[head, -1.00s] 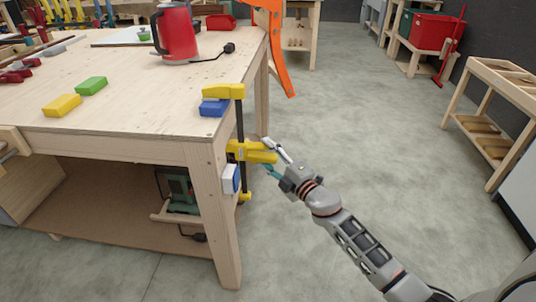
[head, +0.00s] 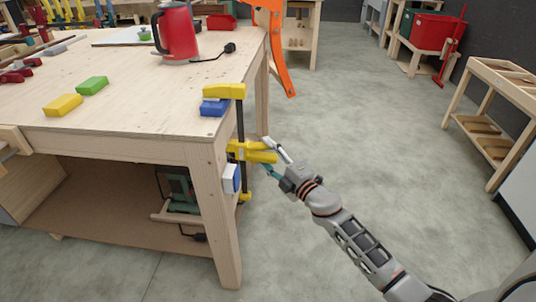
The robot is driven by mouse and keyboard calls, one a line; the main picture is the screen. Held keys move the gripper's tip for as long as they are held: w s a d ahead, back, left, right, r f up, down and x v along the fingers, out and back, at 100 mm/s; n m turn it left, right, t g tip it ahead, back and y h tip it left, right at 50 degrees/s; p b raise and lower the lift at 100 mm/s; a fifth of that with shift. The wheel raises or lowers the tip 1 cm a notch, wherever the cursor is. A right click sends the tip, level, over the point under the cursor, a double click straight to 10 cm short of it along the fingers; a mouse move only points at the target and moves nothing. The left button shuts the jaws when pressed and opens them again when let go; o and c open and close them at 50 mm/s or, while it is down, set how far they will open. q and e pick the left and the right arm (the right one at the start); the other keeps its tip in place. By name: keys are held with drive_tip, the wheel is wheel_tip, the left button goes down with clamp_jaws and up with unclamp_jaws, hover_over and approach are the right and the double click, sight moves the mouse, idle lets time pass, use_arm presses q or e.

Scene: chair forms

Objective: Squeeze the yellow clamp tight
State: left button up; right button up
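The yellow clamp (head: 224,91) stands upright at the near right corner of the workbench, its top jaw over a blue block (head: 214,107) on the bench top. Its dark bar runs down beside the edge to two yellow handles (head: 258,151). A white and blue piece (head: 231,178) sits by the bench leg, near the clamp's lower end. My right gripper (head: 267,154) reaches in from the lower right. Its fingers are spread, one above and one below the handle ends. Whether they touch the handles is unclear. My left gripper is not in view.
The workbench (head: 130,115) holds a yellow block (head: 62,105), a green block (head: 91,85) and a red kettle (head: 177,32). An orange part (head: 283,65) hangs at the bench's far right edge. The floor right of the bench is clear up to a wooden rack (head: 497,110).

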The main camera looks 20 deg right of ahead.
drive_tip(key=o, duration=0.8)
drive_tip(key=shift+a+f, duration=0.2)
drive_tip(key=shift+a, duration=0.05)
drive_tip(key=shift+d+r, duration=0.1)
drive_tip(key=shift+s+d, duration=0.15)
drive_tip(key=shift+s, duration=0.15)
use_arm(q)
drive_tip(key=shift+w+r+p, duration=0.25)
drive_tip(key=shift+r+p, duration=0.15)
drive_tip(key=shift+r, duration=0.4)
use_arm(e)
drive_tip(key=v, duration=0.8)
drive_tip(key=shift+s, duration=0.15)
